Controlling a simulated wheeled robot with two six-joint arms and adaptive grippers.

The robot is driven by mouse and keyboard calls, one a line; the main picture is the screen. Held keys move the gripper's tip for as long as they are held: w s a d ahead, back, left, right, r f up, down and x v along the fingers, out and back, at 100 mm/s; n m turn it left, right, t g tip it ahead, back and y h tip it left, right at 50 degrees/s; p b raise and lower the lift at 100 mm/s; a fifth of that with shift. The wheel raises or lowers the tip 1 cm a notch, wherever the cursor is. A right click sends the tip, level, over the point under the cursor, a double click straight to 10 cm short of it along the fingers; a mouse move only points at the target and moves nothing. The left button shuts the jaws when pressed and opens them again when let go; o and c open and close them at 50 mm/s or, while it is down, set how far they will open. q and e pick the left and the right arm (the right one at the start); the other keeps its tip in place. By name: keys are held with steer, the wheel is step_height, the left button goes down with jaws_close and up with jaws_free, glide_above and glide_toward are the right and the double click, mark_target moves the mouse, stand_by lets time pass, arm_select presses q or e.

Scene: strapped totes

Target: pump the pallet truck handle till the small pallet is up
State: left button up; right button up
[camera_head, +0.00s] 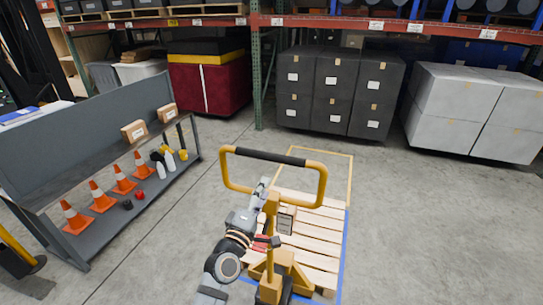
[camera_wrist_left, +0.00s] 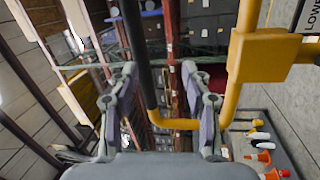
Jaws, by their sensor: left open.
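The pallet truck handle is a yellow loop (camera_head: 321,185) with a black grip bar (camera_head: 270,156) across its top. It stands raised on the yellow truck (camera_head: 270,288). My left gripper (camera_head: 264,184) is below the black bar, near the loop's lower part. In the left wrist view the gripper (camera_wrist_left: 160,72) is open, and the black bar (camera_wrist_left: 136,45) runs through the gap between its fingers in the picture. Contact cannot be told. My right gripper is out of view.
A grey bench (camera_head: 95,130) with orange cones (camera_head: 101,196), bottles and cartons stands at the left. Black totes (camera_head: 335,90), white totes (camera_head: 455,105) and a red stack (camera_head: 208,85) stand at the back by the racking. The right floor is clear.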

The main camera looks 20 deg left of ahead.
mark_target(269, 160)
arm_select(q)
steer(key=w+r+p, duration=0.1)
steer(key=w, duration=0.2)
steer(key=w+r+n+p, duration=0.1)
steer(key=w+r, duration=0.1)
steer(key=w, duration=0.1)
steer(key=w+r+n+t+y, duration=0.1)
steer(key=w+r, duration=0.1)
steer(key=w, duration=0.1)
steer(key=shift+a+p, duration=0.4)
steer(key=shift+w+r, duration=0.15)
steer(key=shift+w, duration=0.5)
jaws_close()
